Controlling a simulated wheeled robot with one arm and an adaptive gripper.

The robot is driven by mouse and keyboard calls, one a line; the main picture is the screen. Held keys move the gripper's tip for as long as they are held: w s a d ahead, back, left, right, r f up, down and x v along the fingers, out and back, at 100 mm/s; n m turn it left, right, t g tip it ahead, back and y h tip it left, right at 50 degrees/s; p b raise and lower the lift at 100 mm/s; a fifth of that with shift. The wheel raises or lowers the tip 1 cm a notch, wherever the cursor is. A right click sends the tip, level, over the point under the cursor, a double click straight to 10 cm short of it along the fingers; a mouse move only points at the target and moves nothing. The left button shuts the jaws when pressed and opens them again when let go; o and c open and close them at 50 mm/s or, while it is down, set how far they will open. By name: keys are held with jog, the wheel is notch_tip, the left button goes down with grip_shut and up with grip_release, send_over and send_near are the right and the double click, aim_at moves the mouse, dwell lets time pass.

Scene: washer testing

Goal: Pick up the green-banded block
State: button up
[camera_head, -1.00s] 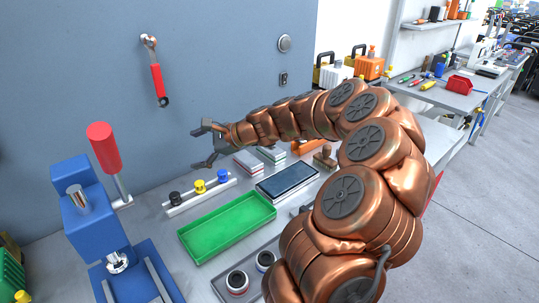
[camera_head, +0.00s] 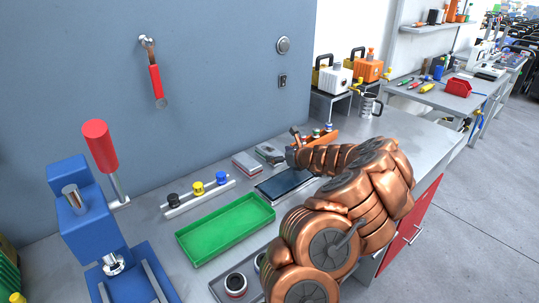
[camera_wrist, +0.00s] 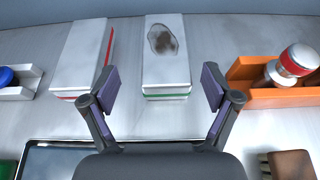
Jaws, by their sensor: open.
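The green-banded block (camera_wrist: 165,52) is pale grey with a dark brown stain on its top and a green stripe along its near lower edge. In the head view the block (camera_head: 267,153) lies on the bench by the wall. My gripper (camera_wrist: 160,90) is open and empty in the wrist view, with its fingertips apart to either side of the block's near end. I cannot tell its height over the block. In the head view my gripper (camera_head: 297,138) is partly hidden by my arm. A similar red-banded block (camera_wrist: 82,58) lies to the left.
An orange holder (camera_wrist: 262,96) with a red-and-white-topped part stands close on the right. A dark tablet (camera_head: 286,184) lies in front of the blocks. A green tray (camera_head: 226,228) and a rack of coloured knobs (camera_head: 197,196) are to the left.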

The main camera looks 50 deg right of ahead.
aim_at(271, 151)
jog(key=shift+d+r+p+x, duration=0.1)
jog(key=shift+d+p+x, duration=0.1)
jog(key=shift+x, duration=0.7)
jog(key=shift+d+r+p+x, duration=0.1)
jog(key=shift+p+x, duration=0.15)
jog(key=shift+x, duration=0.7)
jog(key=shift+d+r+p+x, duration=0.1)
jog(key=shift+p+x, duration=0.1)
jog(key=shift+x, duration=0.7)
jog(key=shift+w, duration=0.1)
grip_shut()
